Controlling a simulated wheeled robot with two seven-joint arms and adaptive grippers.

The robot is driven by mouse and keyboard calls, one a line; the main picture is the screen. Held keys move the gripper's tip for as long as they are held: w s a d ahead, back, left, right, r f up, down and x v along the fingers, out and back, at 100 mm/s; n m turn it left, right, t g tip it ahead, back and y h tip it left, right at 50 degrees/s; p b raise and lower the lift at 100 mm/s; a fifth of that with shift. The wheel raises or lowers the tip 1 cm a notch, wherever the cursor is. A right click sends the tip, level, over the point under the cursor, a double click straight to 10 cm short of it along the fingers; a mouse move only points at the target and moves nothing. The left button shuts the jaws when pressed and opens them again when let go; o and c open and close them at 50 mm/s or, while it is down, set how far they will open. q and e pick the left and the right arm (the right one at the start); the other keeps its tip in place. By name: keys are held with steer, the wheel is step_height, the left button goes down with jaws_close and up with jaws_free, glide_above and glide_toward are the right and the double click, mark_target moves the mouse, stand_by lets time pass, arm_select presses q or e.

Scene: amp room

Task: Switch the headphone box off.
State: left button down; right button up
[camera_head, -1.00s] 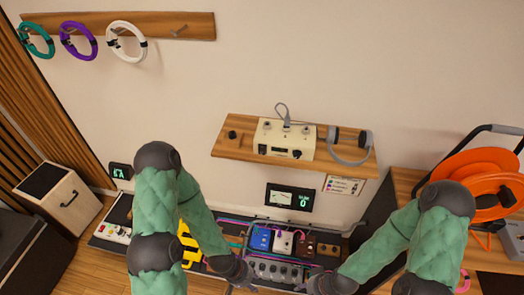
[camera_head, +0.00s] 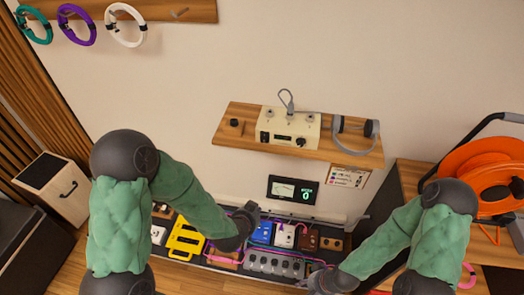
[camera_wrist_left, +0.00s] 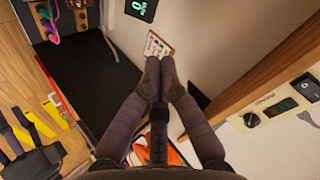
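The headphone box (camera_head: 289,128) is a cream unit on the wooden wall shelf, with a front display, a black knob, a small dark part at the front left and a grey cable on top. In the left wrist view the box front (camera_wrist_left: 268,120) shows at the right, partly cut off, with its knob and display. My left gripper (camera_head: 247,212) is below the shelf and left of the wall meter, apart from the box. Its fingers (camera_wrist_left: 159,68) meet with nothing between them. My right gripper (camera_head: 322,283) is low, near the pedalboard; its fingers are unclear. The switch position cannot be told.
The shelf (camera_head: 228,143) also holds a black knob-like object and headphones (camera_head: 356,137). Below are a wall meter (camera_head: 292,190), a label card (camera_head: 348,176) and pedals (camera_head: 275,263). An orange cable reel (camera_head: 480,170) stands right. The wall before the shelf is clear.

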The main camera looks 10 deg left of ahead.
mark_target(262, 148)
arm_select(q)
step_height(262, 148, up, 16)
steer(key=w+a+m+t+y+b, duration=0.1)
steer(key=w+m+t+b, duration=0.1)
steer(key=m+t, duration=0.5)
steer(key=shift+w+f+m+y+b, duration=0.25)
steer(key=shift+w+m+y+b, duration=0.15)
steer(key=shift+m, duration=0.2)
steer(key=w+b, duration=0.1)
steer(key=w, duration=0.3)
steer(key=w+f+b, duration=0.1)
steer(key=w, duration=0.3)
steer(key=w+b, duration=0.2)
steer(key=w, duration=0.2)
steer(key=shift+w+f, duration=0.4)
steer(key=shift+w, duration=0.5)
